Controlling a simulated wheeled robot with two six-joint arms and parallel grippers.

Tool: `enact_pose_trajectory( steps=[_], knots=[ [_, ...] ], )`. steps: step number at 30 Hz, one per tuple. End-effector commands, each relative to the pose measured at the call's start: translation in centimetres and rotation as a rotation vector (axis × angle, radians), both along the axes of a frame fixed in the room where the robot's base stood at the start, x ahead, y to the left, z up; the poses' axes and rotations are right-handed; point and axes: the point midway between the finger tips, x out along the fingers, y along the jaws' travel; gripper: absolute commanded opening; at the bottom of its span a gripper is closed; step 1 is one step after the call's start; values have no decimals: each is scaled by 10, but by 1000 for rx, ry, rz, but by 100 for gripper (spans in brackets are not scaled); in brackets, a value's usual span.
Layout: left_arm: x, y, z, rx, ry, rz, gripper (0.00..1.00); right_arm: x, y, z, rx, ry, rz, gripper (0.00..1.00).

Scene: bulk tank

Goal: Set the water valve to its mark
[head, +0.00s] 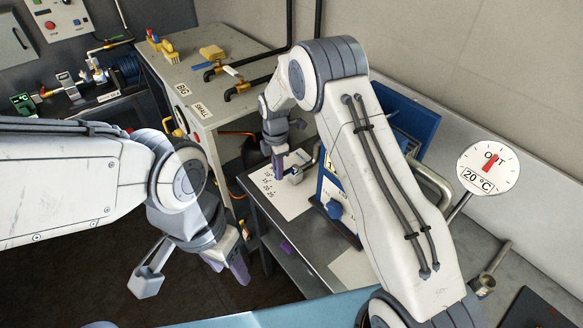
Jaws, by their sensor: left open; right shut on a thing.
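A white plate (287,194) with a number scale lies on the grey bench in the middle. A small metal fitting (297,173) stands at its upper edge; I take it for part of the water valve. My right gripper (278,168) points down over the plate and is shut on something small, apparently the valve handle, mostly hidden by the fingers. A round white dial (490,167) with a red pointer and a "20 °C" label stands at the right. My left gripper (195,270) is open and empty at lower left, over the dark floor.

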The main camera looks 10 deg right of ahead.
Motion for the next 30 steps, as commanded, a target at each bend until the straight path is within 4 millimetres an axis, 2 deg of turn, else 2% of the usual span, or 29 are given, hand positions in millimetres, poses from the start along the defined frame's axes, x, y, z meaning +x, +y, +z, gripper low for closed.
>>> enact_pose_trajectory(
  steps=[13,14,16,26,30],
  knots=[
    [0,0,0,0,0,0,50,0,3,1,-2,-1,17,0],
    [0,0,0,0,0,0,50,0,3,1,-2,-1,17,28],
    [0,0,0,0,0,0,50,0,3,1,-2,-1,16,55],
    [0,0,-1,0,0,0,50,0,4,1,-1,0,16,55],
    [0,0,-6,0,0,0,50,1,4,13,0,-4,16,55]
  ],
)
